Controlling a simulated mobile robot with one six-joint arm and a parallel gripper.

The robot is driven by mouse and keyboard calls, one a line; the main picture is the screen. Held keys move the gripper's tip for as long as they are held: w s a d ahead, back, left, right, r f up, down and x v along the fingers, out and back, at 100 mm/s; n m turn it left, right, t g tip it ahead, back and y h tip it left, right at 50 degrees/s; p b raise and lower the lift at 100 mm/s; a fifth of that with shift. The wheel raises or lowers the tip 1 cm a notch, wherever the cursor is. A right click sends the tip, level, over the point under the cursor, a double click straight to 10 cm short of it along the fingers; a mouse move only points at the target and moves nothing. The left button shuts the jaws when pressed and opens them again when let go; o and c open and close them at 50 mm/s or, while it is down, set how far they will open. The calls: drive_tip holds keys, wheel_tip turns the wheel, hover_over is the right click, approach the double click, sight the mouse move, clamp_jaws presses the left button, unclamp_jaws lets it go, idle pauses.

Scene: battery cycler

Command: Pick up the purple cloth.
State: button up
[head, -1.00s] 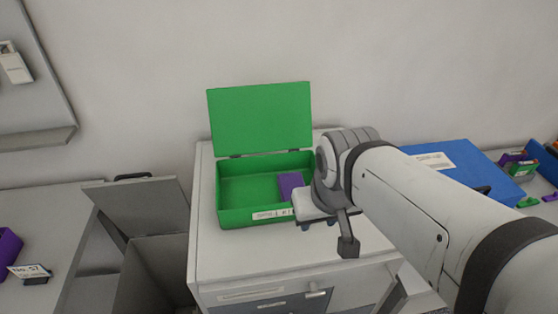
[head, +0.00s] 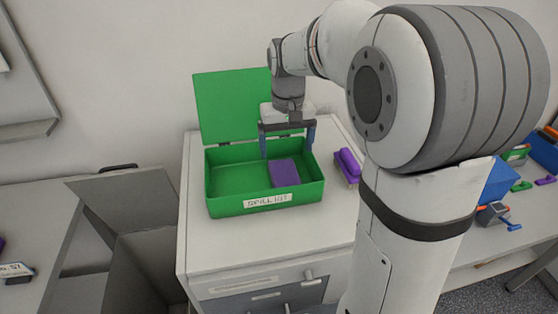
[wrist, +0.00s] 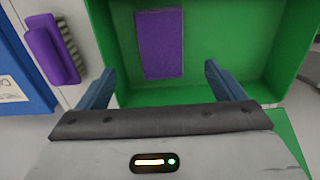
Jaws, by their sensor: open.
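The purple cloth (head: 285,173) is a flat folded rectangle lying in the right part of the open green box (head: 240,206). In the wrist view the cloth (wrist: 160,44) lies ahead of the fingers, on the floor of the box (wrist: 225,60). My gripper (head: 288,150) is above the box, pointing down, with its two blue fingers spread wide. In the wrist view the gripper (wrist: 160,85) is open and empty, with the cloth beyond the gap between its fingers. The fingers do not appear to touch the cloth.
The green lid (head: 232,105) stands raised behind the box. A purple brush (head: 347,165) lies on the white cabinet (head: 215,245) right of the box. An open grey bin (head: 140,255) stands at left. The cabinet top in front is clear.

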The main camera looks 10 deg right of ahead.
sight(285, 173)
drive_tip(key=shift+w+f, duration=0.3)
drive_tip(key=shift+f, duration=0.35)
wheel_tip(285, 173, down, 7)
drive_tip(key=shift+s+a+r+p, duration=0.1)
drive_tip(key=shift+s+p, duration=0.05)
drive_tip(key=shift+p, duration=0.5)
drive_tip(key=shift+c, duration=0.3)
drive_tip(key=c, duration=1)
